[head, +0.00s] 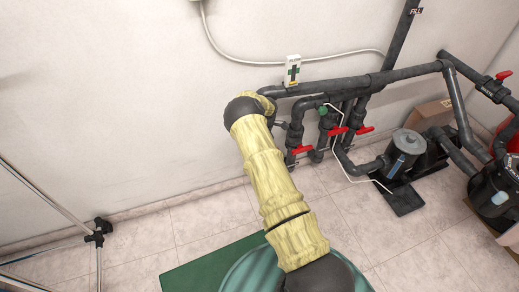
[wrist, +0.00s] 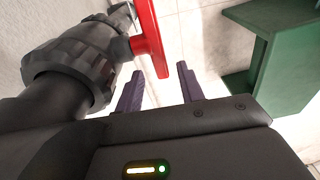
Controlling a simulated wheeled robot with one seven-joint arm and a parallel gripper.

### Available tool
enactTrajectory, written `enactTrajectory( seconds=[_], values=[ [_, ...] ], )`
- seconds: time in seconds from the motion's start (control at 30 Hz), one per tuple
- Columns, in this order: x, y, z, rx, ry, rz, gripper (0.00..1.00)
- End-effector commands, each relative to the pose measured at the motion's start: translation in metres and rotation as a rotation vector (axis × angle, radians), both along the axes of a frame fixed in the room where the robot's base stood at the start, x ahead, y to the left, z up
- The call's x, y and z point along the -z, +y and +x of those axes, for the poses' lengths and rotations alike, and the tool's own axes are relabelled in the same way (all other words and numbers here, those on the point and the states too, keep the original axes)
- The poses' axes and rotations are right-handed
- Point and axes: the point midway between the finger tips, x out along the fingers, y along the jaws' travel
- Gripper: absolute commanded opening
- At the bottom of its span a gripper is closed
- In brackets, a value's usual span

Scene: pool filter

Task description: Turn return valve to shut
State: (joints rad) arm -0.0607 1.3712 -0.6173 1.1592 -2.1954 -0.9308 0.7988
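In the wrist view a red valve handle (wrist: 148,38) stands out from a dark grey valve body (wrist: 85,62). My gripper (wrist: 160,72) has its two dark fingers apart, with the lower end of the handle at the gap between their tips. I cannot tell whether they touch it. In the head view red handles show on the pipework: one low left (head: 301,149), one in the middle (head: 337,131), one beside it (head: 364,129) and one at far right (head: 503,75). Which is the return valve I cannot read. My arm hides the gripper there.
Dark pipes (head: 350,84) run along the wall. A pump (head: 407,143) stands on the floor to their right. A tripod stand (head: 98,233) is at left, and a green object (wrist: 270,45) is right of the fingers. The tiled floor at left is mostly clear.

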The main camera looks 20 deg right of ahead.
Motion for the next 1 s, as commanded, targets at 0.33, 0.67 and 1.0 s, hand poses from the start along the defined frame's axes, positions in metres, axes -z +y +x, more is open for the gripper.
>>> enactTrajectory(
  seconds=[0.33,0.67,1.0],
  values=[
    [-0.073,-0.002,0.002,-0.009,-0.003,0.001,0.38],
    [-0.135,-0.012,0.002,-0.004,-0.003,0.0,0.38],
    [-0.151,-0.014,0.001,-0.004,-0.001,0.0,0.38]
  ],
)
